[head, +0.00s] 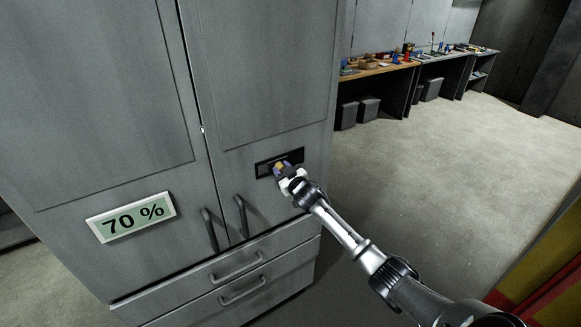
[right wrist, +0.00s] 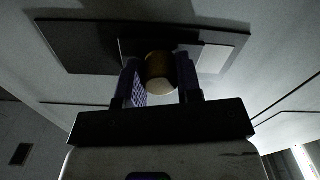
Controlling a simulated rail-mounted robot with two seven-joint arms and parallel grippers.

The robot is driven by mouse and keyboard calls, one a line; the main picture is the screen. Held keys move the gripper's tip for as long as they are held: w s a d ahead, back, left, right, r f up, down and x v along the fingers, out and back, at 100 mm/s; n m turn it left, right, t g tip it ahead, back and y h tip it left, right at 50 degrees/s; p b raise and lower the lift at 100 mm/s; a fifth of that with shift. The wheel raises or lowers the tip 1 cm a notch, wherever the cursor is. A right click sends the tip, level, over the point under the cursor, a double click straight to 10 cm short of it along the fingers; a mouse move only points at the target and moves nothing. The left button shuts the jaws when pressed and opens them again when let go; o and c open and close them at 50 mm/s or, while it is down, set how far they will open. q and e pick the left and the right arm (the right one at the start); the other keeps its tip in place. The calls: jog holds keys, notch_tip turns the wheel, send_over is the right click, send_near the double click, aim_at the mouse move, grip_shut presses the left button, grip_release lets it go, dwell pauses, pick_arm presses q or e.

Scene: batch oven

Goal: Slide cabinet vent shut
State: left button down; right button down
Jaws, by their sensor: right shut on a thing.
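The grey cabinet (head: 265,70) has a small dark vent (head: 263,169) set in its right door, above the handles. My right gripper (head: 281,168) is at the vent, with its fingers on a brass-coloured knob. In the right wrist view, my right gripper (right wrist: 160,80) is shut on the round knob (right wrist: 159,72), one finger on each side. Behind the knob are the vent's dark opening (right wrist: 75,45) and a lighter slide plate (right wrist: 214,58). The dark opening shows to the left of the plate. My left gripper is not in view.
A sign reading 70 % (head: 131,217) is on the left door. Two door handles (head: 241,217) stick out below the vent, above drawers with handles (head: 242,291). Workbenches (head: 380,70) stand at the back right. The floor (head: 430,150) right of the cabinet is clear.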

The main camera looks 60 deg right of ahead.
aim_at(266, 168)
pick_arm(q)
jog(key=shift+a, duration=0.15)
pick_arm(e)
jog(key=a, duration=0.1)
jog(key=w+a, duration=0.1)
jog(key=a, duration=0.2)
jog(key=shift+w, duration=0.35)
jog(key=c, duration=0.8)
grip_release()
jog(key=shift+w+a, duration=0.1)
jog(key=shift+s+a, duration=0.1)
jog(key=shift+s, duration=0.35)
pick_arm(q)
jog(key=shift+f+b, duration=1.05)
jog(key=shift+b, duration=0.05)
pick_arm(e)
jog(key=shift+v, duration=6.45)
